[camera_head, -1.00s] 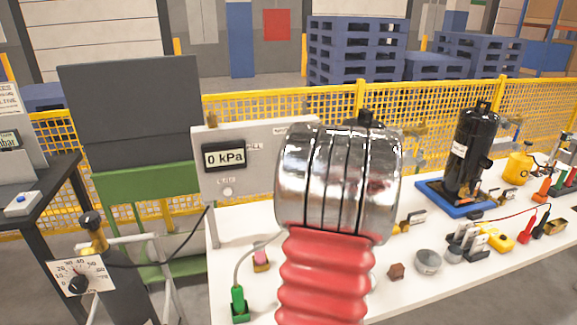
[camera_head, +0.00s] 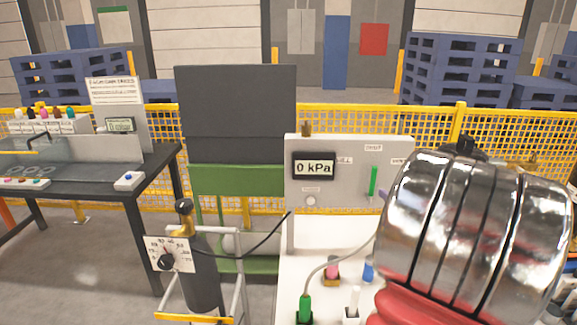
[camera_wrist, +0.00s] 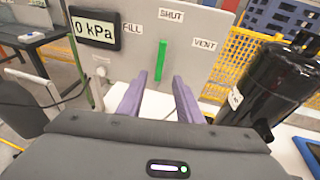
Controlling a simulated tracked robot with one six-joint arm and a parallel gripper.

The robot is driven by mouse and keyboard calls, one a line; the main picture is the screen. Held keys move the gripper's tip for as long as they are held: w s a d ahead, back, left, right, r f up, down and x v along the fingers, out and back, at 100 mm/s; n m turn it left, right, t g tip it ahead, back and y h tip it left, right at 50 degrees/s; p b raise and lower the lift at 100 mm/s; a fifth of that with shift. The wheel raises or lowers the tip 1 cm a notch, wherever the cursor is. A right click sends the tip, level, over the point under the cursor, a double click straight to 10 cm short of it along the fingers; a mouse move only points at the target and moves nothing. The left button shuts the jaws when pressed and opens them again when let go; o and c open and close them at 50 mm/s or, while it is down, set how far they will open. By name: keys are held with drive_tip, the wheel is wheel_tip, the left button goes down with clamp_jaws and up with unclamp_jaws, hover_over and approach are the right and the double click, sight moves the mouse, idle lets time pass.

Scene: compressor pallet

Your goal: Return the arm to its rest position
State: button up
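My gripper (camera_wrist: 158,98) shows in the wrist view as two purple fingers set apart, with nothing held between them. It is open. Beyond the fingers stands the grey panel (camera_wrist: 200,60) with a 0 kPa display (camera_wrist: 95,28). Its green lever (camera_wrist: 160,60) is upright and points at the SHUT label. In the head view my silver and red arm fills the lower right, in front of the panel (camera_head: 350,185) and the white bench. The gripper is mostly hidden there.
A black compressor (camera_wrist: 268,85) stands close right of the fingers in the wrist view. A gas cylinder (camera_head: 197,275) with a gauge and a cable stands left of the white bench (camera_head: 330,240). A dark table (camera_head: 150,165) is farther left. Yellow mesh fencing (camera_head: 440,135) runs behind.

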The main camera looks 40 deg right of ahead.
drive_tip(key=shift+a, duration=0.1)
drive_tip(key=w+a+n+g+y, duration=0.1)
drive_tip(key=w+a+n+y, duration=0.35)
drive_tip(key=a, duration=0.65)
drive_tip(key=w+a+n+y, duration=0.2)
drive_tip(key=w+a+n, duration=0.3)
drive_tip(key=a+n, duration=0.45)
drive_tip(key=w+a+n+g+y, duration=0.1)
drive_tip(key=w+a+n+y, duration=0.35)
drive_tip(key=a, duration=0.85)
drive_tip(key=s+a+f+n+g, duration=0.1)
drive_tip(key=s+a+n+g, duration=0.1)
drive_tip(key=a+n, duration=0.45)
drive_tip(key=s+a+f+n+g, duration=0.2)
drive_tip(key=s+a+n, duration=0.15)
drive_tip(key=a, duration=0.55)
drive_tip(key=s+a+n+g+h, duration=0.1)
drive_tip(key=s+a+n, duration=0.5)
drive_tip(key=n, duration=0.8)
drive_tip(key=shift+s+a+f+h, duration=0.4)
drive_tip(key=shift+s+h, duration=0.4)
drive_tip(key=shift+s, duration=0.45)
drive_tip(key=shift+d, duration=0.1)
